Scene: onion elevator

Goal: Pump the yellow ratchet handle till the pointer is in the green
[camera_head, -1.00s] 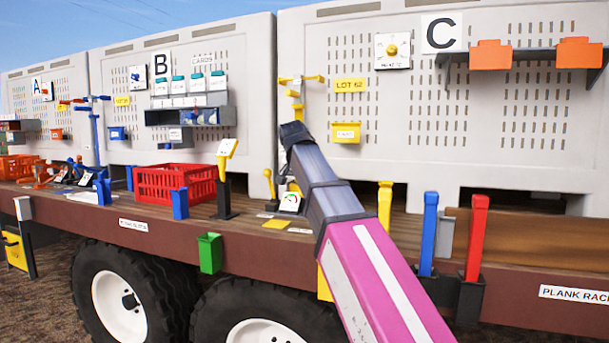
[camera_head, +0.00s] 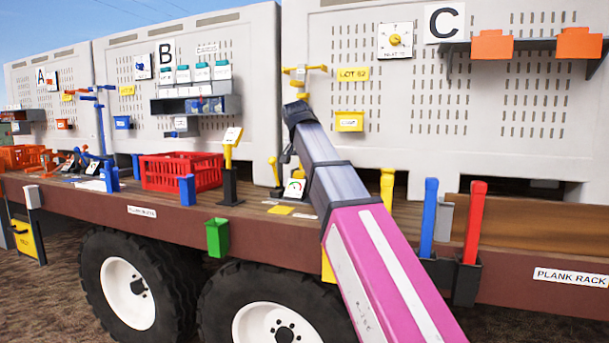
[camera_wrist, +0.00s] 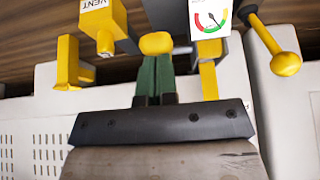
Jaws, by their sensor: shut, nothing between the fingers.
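A yellow lever with a ball end (camera_head: 272,165), probably the ratchet handle, stands on the trailer deck just left of a small white gauge (camera_head: 294,188). In the wrist view the ball-ended lever (camera_wrist: 285,62) is at the upper right. The gauge (camera_wrist: 210,18) there has a red and green arc and a dark pointer; its exact reading is too small to tell. My gripper (camera_wrist: 157,62) is shut, its green fingers together. A yellow rounded end (camera_wrist: 156,43) shows at the fingertips; I cannot tell if they touch. My arm hides the fingers in the head view.
A yellow part marked VENT (camera_wrist: 105,25) and a yellow bracket (camera_wrist: 70,62) are close by in the wrist view. A yellow post (camera_head: 387,188), blue post (camera_head: 429,215) and red post (camera_head: 475,220) stand right of my arm. A red crate (camera_head: 180,172) is left.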

